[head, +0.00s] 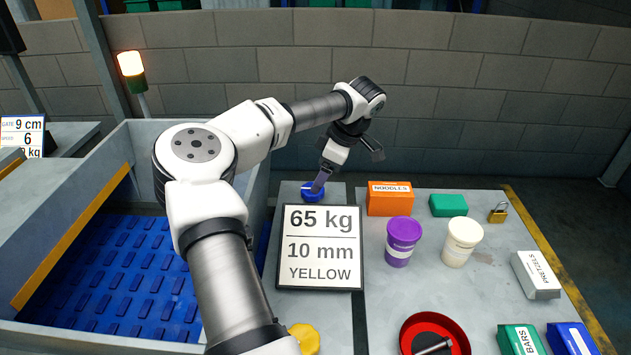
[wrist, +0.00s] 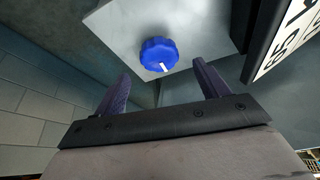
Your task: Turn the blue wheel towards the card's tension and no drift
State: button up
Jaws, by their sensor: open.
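The blue wheel (head: 312,193) is a small scalloped knob on a grey panel behind the card. It also shows in the wrist view (wrist: 158,53), with a white mark on its lower right edge. The card (head: 319,247) is white with a black frame and reads 65 kg, 10 mm, YELLOW. My gripper (head: 320,183) reaches down at the wheel from above. In the wrist view my gripper (wrist: 160,80) is open, its two fingers apart with the wheel just beyond them and roughly between. I cannot tell whether a finger touches it. A yellow wheel (head: 304,338) sits in front of the card, partly hidden by my arm.
Right of the card stand an orange NOODLES box (head: 389,199), a purple tub (head: 403,241), a white tub (head: 461,241) and a red bowl (head: 434,335). A blue conveyor (head: 120,270) lies left. A lit beacon (head: 131,65) stands at the back left.

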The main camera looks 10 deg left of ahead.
jog(key=shift+p+x, duration=0.35)
jog(key=shift+x, duration=2.05)
jog(key=c, duration=1)
